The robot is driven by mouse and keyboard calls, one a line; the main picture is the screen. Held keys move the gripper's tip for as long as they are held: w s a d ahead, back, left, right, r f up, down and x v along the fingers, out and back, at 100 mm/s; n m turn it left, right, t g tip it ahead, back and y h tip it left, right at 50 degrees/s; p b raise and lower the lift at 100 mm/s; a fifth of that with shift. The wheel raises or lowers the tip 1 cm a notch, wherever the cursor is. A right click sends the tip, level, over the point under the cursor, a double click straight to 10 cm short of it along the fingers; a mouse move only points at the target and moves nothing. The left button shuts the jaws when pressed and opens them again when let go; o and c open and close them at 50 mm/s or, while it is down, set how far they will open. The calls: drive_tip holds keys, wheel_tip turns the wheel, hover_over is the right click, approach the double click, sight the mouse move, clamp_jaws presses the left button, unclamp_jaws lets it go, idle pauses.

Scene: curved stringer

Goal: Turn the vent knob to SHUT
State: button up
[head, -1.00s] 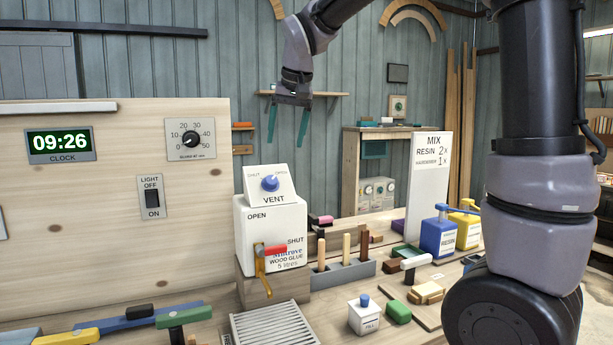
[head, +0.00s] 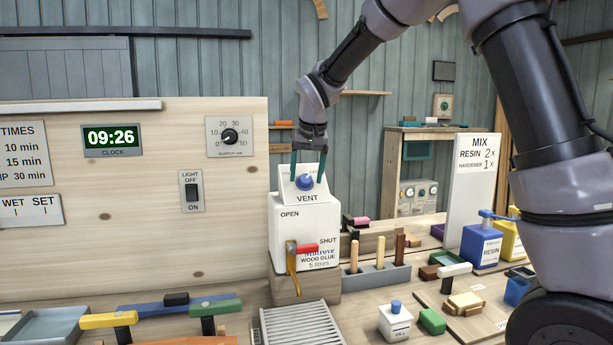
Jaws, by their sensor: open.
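The vent knob (head: 304,182) is a blue round knob on the sloped white face marked VENT (head: 307,198), on top of the white wood glue container (head: 290,228). My gripper (head: 307,170) is directly above the knob, pointing down. Its two green fingers are apart, one at each side of the vent face in the picture, with the knob between and just below them. I cannot tell whether either finger touches anything. The SHUT and OPEN labels beside the knob are hidden or too small to read now.
A red-handled tap (head: 302,248) is on the container's front. A wooden panel (head: 130,240) with clock, timer dial and light switch stands at left. A grey rack with wooden pegs (head: 376,275) and the MIX board (head: 473,180) are at right. Air above the bench's front is free.

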drive_tip(key=shift+w+f, duration=0.15)
drive_tip(key=shift+f, duration=0.1)
clamp_jaws()
